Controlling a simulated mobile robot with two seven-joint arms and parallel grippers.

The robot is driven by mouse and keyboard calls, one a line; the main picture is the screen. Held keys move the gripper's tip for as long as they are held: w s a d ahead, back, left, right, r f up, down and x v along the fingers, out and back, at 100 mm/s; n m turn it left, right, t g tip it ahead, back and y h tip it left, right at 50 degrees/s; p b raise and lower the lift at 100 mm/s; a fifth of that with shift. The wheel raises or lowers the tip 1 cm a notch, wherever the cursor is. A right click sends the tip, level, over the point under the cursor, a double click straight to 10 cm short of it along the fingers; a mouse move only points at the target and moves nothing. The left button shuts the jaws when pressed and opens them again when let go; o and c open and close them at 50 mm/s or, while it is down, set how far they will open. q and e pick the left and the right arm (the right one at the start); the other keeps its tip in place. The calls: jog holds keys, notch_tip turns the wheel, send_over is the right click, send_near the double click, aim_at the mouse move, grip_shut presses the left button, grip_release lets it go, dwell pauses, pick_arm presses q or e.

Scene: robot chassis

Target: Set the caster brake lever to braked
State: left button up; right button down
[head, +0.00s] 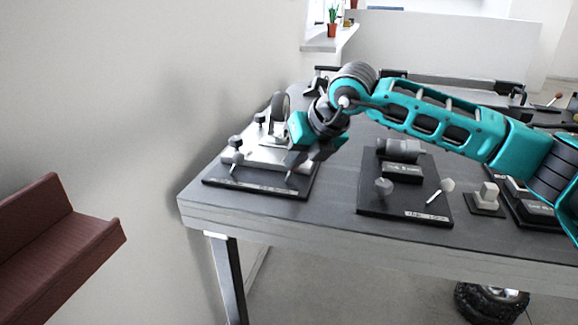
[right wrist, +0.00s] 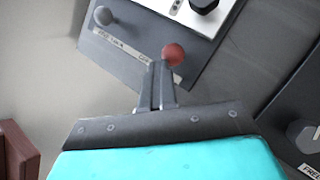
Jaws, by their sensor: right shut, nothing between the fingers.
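The caster unit, with a dark wheel (head: 280,106) on a pale plate, sits on a dark board (head: 222,180) at the table's left end. My right gripper (head: 293,168) points down over this board's front right part. In the right wrist view its fingers (right wrist: 157,86) are shut and empty. A red ball knob (right wrist: 173,54) is right beside the fingertips; I cannot tell whether they touch. A grey ball knob (right wrist: 103,15) stands farther left along a label strip (right wrist: 122,45). Which knob belongs to the brake lever is unclear. My left gripper is not in view.
A second dark board (head: 400,211) with a cylinder and levers lies to the right, with a small switch block (head: 487,199) beyond it. The grey table (head: 337,207) has a bare gap between the boards. A brown ledge (head: 60,240) is at the lower left.

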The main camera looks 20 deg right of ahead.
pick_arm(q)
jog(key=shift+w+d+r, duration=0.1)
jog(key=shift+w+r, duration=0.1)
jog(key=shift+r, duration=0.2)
pick_arm(e)
jog(key=shift+f, duration=0.2)
jog(key=shift+r, duration=0.1)
jog(key=shift+r+p, duration=0.45)
jog(key=shift+r, duration=0.2)
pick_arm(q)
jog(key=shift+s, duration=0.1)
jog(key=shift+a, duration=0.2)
pick_arm(e)
jog(key=shift+r, duration=0.15)
